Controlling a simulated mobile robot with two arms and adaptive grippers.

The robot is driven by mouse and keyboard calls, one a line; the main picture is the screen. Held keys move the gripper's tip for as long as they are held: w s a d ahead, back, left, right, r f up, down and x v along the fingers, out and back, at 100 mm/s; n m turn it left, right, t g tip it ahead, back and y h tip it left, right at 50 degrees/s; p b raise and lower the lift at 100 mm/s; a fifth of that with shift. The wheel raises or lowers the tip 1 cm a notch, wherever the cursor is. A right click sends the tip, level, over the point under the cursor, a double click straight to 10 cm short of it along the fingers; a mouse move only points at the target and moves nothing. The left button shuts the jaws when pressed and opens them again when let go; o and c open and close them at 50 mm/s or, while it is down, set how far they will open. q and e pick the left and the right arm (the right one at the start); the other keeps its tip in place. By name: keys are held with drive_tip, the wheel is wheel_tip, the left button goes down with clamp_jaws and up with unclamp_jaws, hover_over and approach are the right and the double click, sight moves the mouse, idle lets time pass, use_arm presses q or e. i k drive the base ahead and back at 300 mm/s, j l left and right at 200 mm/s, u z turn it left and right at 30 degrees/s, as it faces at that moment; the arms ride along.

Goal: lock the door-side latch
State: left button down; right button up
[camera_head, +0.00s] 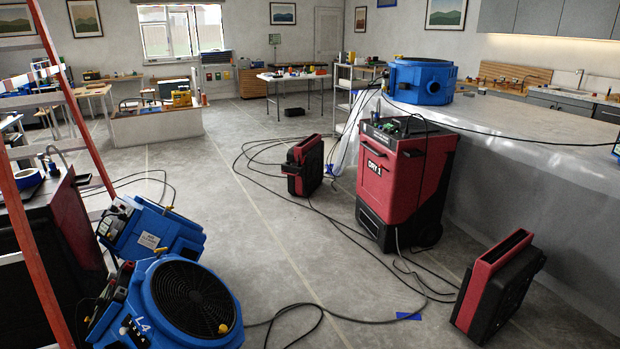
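Neither of my grippers is in view. A pale closed door (328,36) stands in the back wall, far off; no latch on it can be made out at this size. I cannot tell any door-side latch apart in this view. A red and black machine marked "DRY 1" (392,182) stands upright on the floor right of centre.
A blue fan marked L4 (190,298) and another blue unit (150,230) stand at the left by an orange ladder (75,110). A long counter (500,150) bounds the right.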

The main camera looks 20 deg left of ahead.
sight(161, 250)
drive_tip(key=i+u, duration=0.15)
drive_tip(key=i, duration=0.4)
drive_tip(key=i+l+u, duration=0.15)
drive_tip(key=i, duration=0.4)
drive_tip(key=i+l+u, duration=0.15)
drive_tip(key=i, duration=0.45)
drive_tip(key=i+l+u, duration=0.15)
drive_tip(key=i, duration=0.4)
drive_tip(key=i+u, duration=0.8)
drive_tip(key=i+l+u, duration=0.2)
drive_tip(key=u, duration=0.25)
drive_tip(key=i+l+u, duration=0.25)
drive_tip(key=u, duration=0.15)
drive_tip(key=l, duration=0.1)
